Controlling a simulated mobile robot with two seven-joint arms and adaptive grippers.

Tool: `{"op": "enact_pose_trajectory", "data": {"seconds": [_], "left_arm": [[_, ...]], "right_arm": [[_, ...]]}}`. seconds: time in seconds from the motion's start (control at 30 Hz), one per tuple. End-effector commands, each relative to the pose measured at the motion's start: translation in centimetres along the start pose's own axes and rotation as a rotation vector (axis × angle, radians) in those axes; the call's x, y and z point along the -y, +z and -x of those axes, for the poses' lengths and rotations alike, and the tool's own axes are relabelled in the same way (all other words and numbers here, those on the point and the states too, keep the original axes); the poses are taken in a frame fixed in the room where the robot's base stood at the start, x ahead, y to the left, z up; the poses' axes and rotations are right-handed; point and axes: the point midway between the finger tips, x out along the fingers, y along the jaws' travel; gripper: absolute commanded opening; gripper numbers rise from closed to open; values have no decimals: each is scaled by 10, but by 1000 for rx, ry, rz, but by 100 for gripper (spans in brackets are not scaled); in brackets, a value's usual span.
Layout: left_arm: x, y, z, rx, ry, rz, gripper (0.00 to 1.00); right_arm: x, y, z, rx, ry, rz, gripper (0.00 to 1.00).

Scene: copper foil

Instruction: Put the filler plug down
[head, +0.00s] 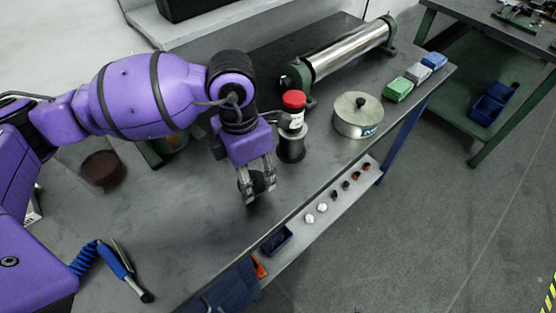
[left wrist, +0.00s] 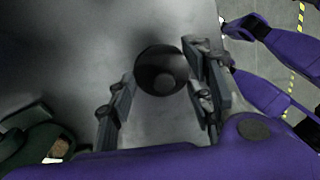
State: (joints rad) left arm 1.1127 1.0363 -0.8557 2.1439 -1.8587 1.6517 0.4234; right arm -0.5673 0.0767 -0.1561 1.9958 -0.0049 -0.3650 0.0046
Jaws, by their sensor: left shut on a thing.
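The filler plug (head: 258,182) is a small dark round piece between the fingers of my left gripper (head: 257,187), low over the dark grey bench top (head: 190,230) near its front edge. In the left wrist view the plug (left wrist: 163,72) shows as a black disc with a lighter grey centre. My left gripper (left wrist: 160,95) has a finger on each side of it and is shut on it. I cannot tell whether the plug touches the bench. My right gripper does not show.
A red-capped bottle (head: 294,108) and a lidded metal pot (head: 358,115) stand right of the gripper. Behind is a shiny roller (head: 348,48). A blue-handled tool (head: 118,262) lies front left. A lower shelf (head: 325,215) holds small knobs. Bench left of the gripper is clear.

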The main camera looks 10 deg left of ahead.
Motion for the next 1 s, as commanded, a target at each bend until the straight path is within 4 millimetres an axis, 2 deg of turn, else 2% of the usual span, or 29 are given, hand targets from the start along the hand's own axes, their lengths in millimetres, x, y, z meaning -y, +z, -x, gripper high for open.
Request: {"op": "enact_pose_trajectory", "data": {"seconds": [0.03, 0.2, 0.6, 0.63, 0.73, 1.0], "left_arm": [[-5, -2, -7, -5, -2, 5, 22], [-4, -1, -32, -4, -3, 2, 22], [-4, -1, -39, -3, -3, 2, 22], [-4, -1, -38, -3, -2, 2, 51], [-4, -1, -37, -2, -2, 2, 64], [-4, -1, -37, -2, -2, 2, 66]], "right_arm": [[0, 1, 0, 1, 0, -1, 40], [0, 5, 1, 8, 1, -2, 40], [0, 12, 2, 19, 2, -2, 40], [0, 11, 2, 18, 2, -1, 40], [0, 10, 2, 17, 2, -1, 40], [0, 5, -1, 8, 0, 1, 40]]}}
